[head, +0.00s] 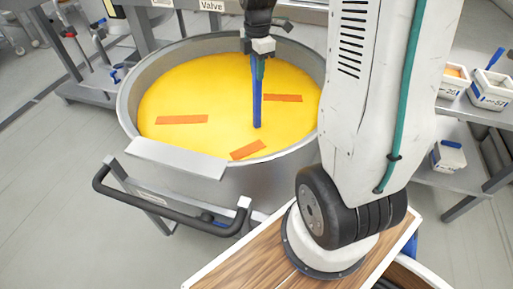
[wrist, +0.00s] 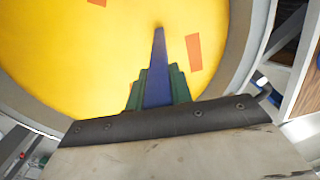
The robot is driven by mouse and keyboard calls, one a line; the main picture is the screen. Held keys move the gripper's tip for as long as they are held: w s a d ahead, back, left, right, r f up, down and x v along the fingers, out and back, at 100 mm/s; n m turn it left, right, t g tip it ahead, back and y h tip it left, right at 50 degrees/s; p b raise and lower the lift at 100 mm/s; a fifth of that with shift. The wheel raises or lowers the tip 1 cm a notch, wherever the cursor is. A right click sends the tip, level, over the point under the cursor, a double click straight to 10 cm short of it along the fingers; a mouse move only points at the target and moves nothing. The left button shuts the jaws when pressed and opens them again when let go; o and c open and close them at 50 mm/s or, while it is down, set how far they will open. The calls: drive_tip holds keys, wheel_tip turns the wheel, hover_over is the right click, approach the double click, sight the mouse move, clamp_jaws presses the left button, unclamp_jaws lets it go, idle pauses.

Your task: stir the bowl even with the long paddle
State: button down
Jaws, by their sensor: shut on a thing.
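A large metal bowl (head: 128,98) holds a smooth yellow filling (head: 200,85). Several orange strips lie on the filling: one at the left (head: 182,119), one at the front (head: 248,149) and one at the right (head: 283,98). The long blue paddle (head: 257,105) stands nearly upright, its lower end at the filling; how deep it reaches I cannot tell. My gripper (head: 259,62) is shut on the paddle above the bowl. In the wrist view the blue paddle (wrist: 158,75) runs out from between green fingers toward the yellow surface.
A black push handle (head: 170,216) and a flat metal plate (head: 176,158) are at the bowl's front. Shelves at the right carry white tubs (head: 490,92). A metal frame with a "Valve" label (head: 211,5) stands behind the bowl. Grey floor is open at left.

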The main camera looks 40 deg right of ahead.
drive_tip(key=s+d, duration=0.5)
drive_tip(key=s, duration=0.2)
drive_tip(key=w, duration=1.1)
drive_tip(key=w+a, duration=0.4)
drive_tip(key=a, duration=0.6)
drive_tip(key=s+d, duration=0.5)
drive_tip(key=s, duration=0.3)
